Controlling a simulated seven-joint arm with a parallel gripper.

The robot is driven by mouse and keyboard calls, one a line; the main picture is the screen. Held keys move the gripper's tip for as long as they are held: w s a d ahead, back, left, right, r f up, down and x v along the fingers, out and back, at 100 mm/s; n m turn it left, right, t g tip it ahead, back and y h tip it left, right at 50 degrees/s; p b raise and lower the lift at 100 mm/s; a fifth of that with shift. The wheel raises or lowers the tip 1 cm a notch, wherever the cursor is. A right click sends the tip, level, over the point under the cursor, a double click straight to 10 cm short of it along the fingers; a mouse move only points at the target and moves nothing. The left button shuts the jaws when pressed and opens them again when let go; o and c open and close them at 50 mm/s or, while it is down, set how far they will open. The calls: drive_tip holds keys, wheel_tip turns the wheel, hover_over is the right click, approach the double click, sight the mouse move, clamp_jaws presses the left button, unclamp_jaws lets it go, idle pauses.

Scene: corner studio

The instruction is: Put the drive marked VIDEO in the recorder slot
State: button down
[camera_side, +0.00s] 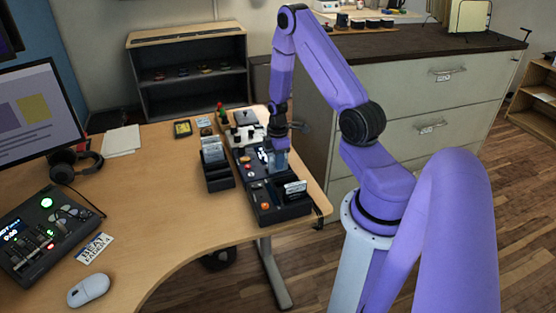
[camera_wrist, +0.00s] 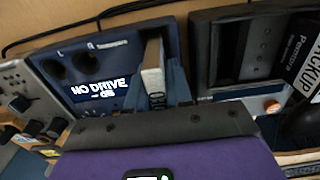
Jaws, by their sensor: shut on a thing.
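My gripper (camera_wrist: 156,88) is shut on a pale drive (camera_wrist: 152,72) whose side lettering, partly hidden, ends in what reads as "DEO". In the wrist view the drive stands upright between blue fingers, over the dark blue recorder (camera_wrist: 108,58). The recorder's display (camera_wrist: 100,88) reads "NO DRIVE". The slot is hidden behind the drive and fingers, and I cannot tell whether the drive's end touches it. In the side view my gripper (camera_side: 279,161) points down over the dark row of units (camera_side: 262,196); the drive is not distinct there.
Right of the recorder, a dark slotted rack (camera_wrist: 228,50) holds a drive marked BACKUP (camera_wrist: 303,60). A mixer (camera_wrist: 28,100) with knobs adjoins it on the left. In the side view, a black holder with several drives (camera_side: 219,183) stands just left. The desk's front middle is clear.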

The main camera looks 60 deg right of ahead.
drive_tip(key=shift+f, duration=0.6)
drive_tip(key=c, duration=1.3)
unclamp_jaws()
drive_tip(key=shift+r, duration=5.5)
